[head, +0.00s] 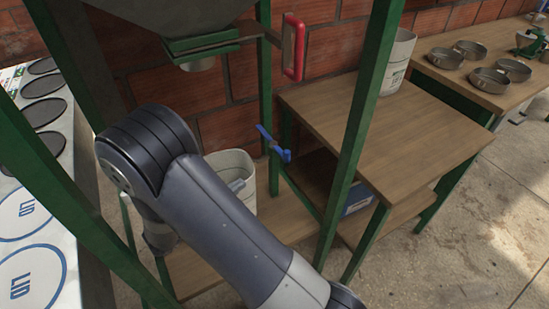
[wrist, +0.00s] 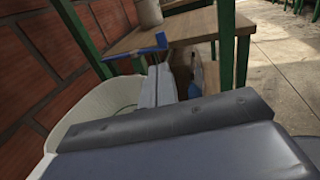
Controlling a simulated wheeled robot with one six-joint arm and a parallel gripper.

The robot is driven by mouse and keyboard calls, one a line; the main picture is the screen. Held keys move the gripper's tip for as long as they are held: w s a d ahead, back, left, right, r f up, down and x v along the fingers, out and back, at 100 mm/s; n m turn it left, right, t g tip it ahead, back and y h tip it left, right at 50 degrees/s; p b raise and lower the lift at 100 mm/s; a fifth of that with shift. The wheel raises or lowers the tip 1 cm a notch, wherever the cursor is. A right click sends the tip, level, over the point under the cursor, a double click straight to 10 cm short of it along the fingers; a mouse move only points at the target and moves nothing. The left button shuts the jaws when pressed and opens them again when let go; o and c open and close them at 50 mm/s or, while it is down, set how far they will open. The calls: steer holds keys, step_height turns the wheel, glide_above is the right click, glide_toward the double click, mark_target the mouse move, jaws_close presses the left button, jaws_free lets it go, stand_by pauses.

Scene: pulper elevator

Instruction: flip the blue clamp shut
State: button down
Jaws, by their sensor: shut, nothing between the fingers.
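The blue clamp (head: 274,147) is a small blue lever at the green frame post, slanting from upper left down to its thicker right end in the head view. In the wrist view the clamp (wrist: 135,53) shows as a blue bar lying nearly level, just past my fingertips. My gripper (wrist: 158,70) is shut and empty, with its fingers pointing at the bar. I cannot tell whether they touch it. In the head view a grey piece of my gripper (head: 238,185) shows over the white bucket, and my arm hides the rest.
The white bucket (head: 229,159) stands on the low shelf below the hopper (head: 182,18). A red handle (head: 293,47) hangs above the clamp. Green posts (head: 362,110) stand close on both sides. A wooden table (head: 400,125) is to the right.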

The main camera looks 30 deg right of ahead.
mark_target(285, 155)
steer(key=x, duration=1.4)
steer(key=shift+s+d+t, duration=0.15)
steer(key=shift+t, duration=0.15)
